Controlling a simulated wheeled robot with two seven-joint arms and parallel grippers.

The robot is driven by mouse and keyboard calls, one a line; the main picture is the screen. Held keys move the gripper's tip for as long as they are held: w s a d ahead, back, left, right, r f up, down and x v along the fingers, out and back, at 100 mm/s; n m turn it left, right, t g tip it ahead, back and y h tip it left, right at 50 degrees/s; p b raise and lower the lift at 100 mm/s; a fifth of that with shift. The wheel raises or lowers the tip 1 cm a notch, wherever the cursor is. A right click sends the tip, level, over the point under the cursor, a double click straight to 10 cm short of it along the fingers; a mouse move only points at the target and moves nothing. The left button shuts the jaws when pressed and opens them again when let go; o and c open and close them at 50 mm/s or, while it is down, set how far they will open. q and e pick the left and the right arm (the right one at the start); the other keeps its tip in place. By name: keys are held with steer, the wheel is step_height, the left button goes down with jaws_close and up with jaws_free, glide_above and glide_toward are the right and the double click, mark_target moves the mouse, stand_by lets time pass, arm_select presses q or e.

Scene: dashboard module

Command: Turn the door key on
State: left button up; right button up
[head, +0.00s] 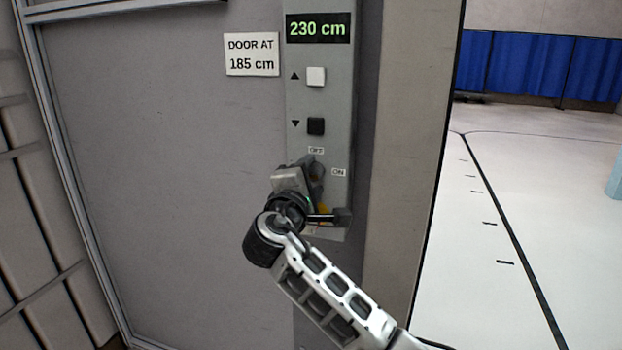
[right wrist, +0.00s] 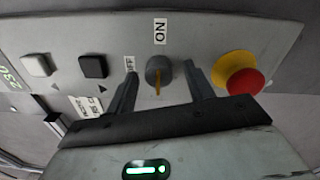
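In the right wrist view the line runs up and down, along the direction of the ON label (right wrist: 159,31); the OFF label (right wrist: 130,66) is to the left. I cannot tell which label the key points to. My right gripper (right wrist: 160,88) is open, one finger on each side of the knob, with narrow gaps showing. In the head view my right gripper (head: 312,178) covers most of the switch. My left gripper is not in view.
The panel (head: 338,100) has a display reading 230 cm (head: 318,28), a white up button (head: 316,76) and a black down button (head: 316,126). A red stop button (right wrist: 243,81) sits beside the right finger in the wrist view. A sign (head: 251,54) reads DOOR AT 185 cm. Open floor lies right.

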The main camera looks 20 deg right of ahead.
steer(key=b+v, duration=0.1)
steer(key=v, duration=1.5)
steer(key=shift+b, duration=0.3)
